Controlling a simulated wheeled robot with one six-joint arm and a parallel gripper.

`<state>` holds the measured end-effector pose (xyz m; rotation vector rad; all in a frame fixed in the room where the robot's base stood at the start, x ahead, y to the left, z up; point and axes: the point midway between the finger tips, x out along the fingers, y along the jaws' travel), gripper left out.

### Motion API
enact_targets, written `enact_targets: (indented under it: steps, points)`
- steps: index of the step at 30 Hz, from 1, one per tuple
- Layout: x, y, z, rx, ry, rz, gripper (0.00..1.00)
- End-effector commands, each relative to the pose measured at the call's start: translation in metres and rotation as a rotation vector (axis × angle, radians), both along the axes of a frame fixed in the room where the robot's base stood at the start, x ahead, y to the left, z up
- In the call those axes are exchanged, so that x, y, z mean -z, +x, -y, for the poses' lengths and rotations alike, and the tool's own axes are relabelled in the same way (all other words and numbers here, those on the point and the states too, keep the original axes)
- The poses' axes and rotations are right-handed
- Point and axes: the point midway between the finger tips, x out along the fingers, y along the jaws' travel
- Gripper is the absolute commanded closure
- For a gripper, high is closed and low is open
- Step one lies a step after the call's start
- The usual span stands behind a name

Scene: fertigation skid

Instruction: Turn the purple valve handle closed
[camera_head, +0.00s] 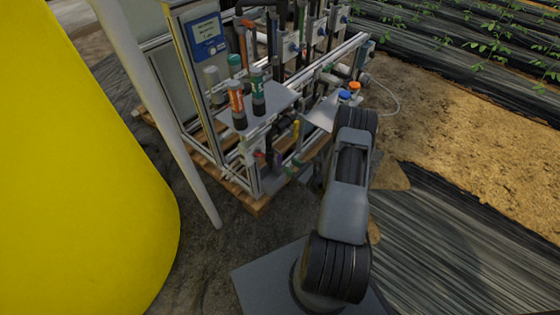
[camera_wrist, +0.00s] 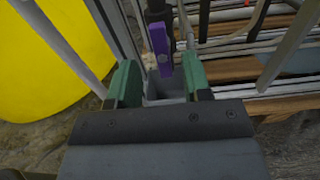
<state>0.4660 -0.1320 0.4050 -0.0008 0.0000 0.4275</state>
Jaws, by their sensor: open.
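The purple valve handle (camera_wrist: 160,42) shows in the wrist view, long axis running up and down the picture. It sits on a dark valve body (camera_wrist: 157,10). My gripper (camera_wrist: 160,80) is open, its two green fingers apart. The handle's lower end lies between the finger tips in the picture, nearer the right finger. I see no clear contact, and cannot tell the depth between fingers and handle. In the head view my arm covers part of the skid's lower side, and I cannot make out the handle clearly there.
The skid's metal frame post (camera_wrist: 112,30) stands left of the handle. Pipes and wooden pallet boards (camera_wrist: 285,103) lie right and below. A big yellow tank (camera_head: 80,170) and a pale post (camera_head: 150,100) stand at left. Bottles (camera_head: 236,103) stand on a skid shelf.

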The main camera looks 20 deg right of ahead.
Motion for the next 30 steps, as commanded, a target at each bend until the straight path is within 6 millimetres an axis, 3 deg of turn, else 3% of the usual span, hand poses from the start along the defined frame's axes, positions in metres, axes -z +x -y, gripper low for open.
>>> enact_targets:
  steps: [6,12,25,30]
  points:
    - [0.001,0.033,-0.016,-0.004,-0.001,0.003,0.55]
    - [0.001,0.05,-0.024,-0.002,-0.001,0.0,0.55]
    - [0.0,0.056,-0.026,0.0,0.001,0.0,0.55]
    - [0.0,0.056,-0.026,-0.001,0.001,0.0,0.7]
